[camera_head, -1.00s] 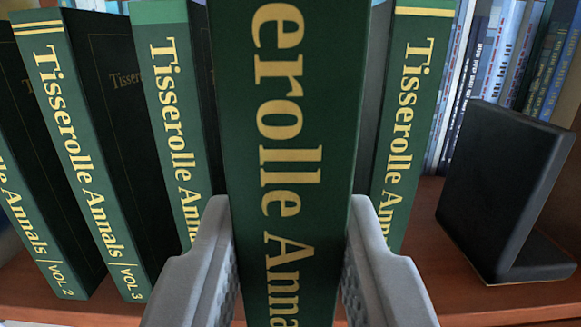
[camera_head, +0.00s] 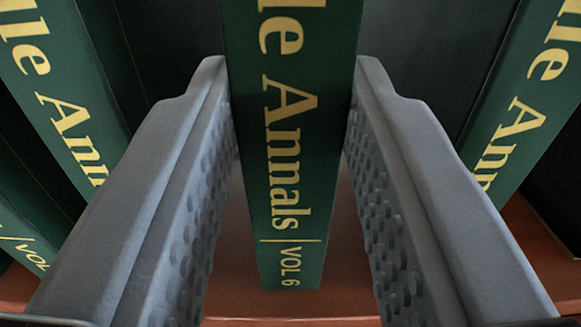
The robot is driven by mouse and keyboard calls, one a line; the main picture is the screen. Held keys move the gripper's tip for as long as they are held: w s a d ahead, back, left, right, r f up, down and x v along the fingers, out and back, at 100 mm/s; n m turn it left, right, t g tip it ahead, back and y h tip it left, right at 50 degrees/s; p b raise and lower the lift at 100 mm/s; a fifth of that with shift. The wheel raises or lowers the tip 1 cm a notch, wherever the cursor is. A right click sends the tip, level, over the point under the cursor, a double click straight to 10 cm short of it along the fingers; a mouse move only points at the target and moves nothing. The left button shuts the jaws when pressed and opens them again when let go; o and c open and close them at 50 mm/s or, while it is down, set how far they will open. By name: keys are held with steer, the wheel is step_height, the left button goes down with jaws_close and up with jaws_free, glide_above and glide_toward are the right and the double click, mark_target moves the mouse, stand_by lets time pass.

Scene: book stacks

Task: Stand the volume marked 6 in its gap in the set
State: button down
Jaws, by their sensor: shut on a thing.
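The volume marked 6 (camera_head: 290,190) is a green book with yellow lettering reading "le Annals" and "VOL 6" down its spine. It stands upright in the middle of the view, and its top is out of frame. My gripper (camera_head: 293,105) is shut on it, one grey finger on each side near the fingertips. The book is in the space between a green volume on the left (camera_head: 60,85) and one on the right (camera_head: 530,100). Its lower end is close to the shelf board; I cannot tell whether it touches.
The reddish-brown shelf board (camera_head: 345,270) shows below, with its front edge along the bottom. Another set volume (camera_head: 25,240) is at the lower left. Dark covers fill the space behind my fingers on both sides, close to them.

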steer(key=shift+f, duration=0.1)
steer(key=c, duration=1.1)
jaws_free()
steer(key=s, duration=0.8)
steer(key=s+f, duration=0.1)
steer(key=s, duration=0.3)
